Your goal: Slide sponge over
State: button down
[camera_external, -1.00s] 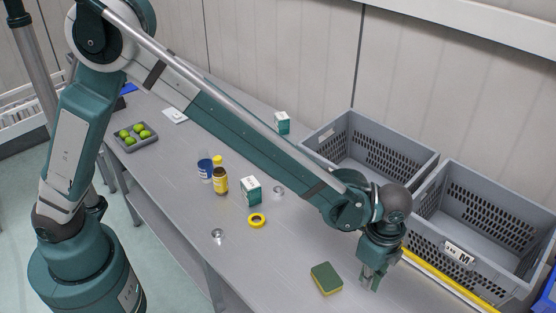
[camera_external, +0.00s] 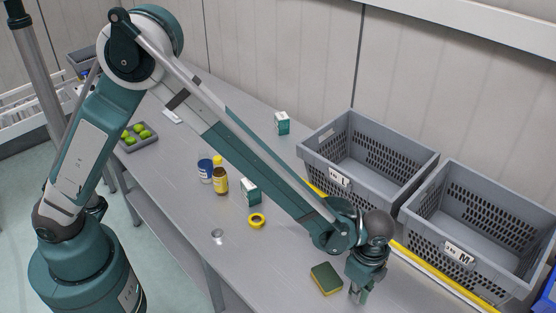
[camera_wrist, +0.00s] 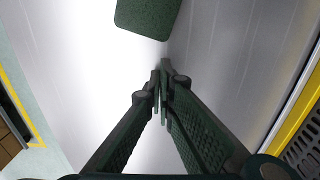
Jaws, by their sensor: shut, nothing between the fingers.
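The sponge (camera_external: 326,278), green on top with a yellow underside, lies flat on the grey table near its front edge. My gripper (camera_external: 358,296) points down just to the right of it, close to the table top. Whether it touches the sponge is hard to tell in the external view. In the wrist view, the sponge's dark green face (camera_wrist: 148,16) shows at the top edge, partly cut off. My gripper's fingers (camera_wrist: 162,72) are together with nothing between them, and a strip of bare table shows between the fingertips and the sponge.
Two grey crates (camera_external: 462,262) stand along the back right behind a yellow strip (camera_external: 436,273).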

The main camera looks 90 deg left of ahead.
aim_at(311, 265)
jog(key=shift+s+a, duration=0.7)
jog(key=shift+a, duration=0.05)
jog(key=s+a+b, duration=0.4)
jog(key=s+a, duration=0.8)
jog(key=shift+s+a+f, duration=0.1)
jog(key=shift+s+a, duration=0.05)
jog(key=shift+s, duration=0.05)
jog(key=shift+w, duration=0.15)
dwell(0.9)
jog(key=shift+w+d, duration=0.45)
jog(key=shift+d, duration=0.1)
jog(key=shift+w+d+r+b, duration=0.15)
jog(key=shift+w+d, duration=0.35)
jog(key=shift+w+d+r+b, duration=0.15)
jog(key=shift+w+d, duration=0.3)
notch_tip(311, 265, up, 10)
jog(key=p, duration=0.1)
jog(key=shift+f, duration=0.2)
jog(key=shift+s, duration=0.1)
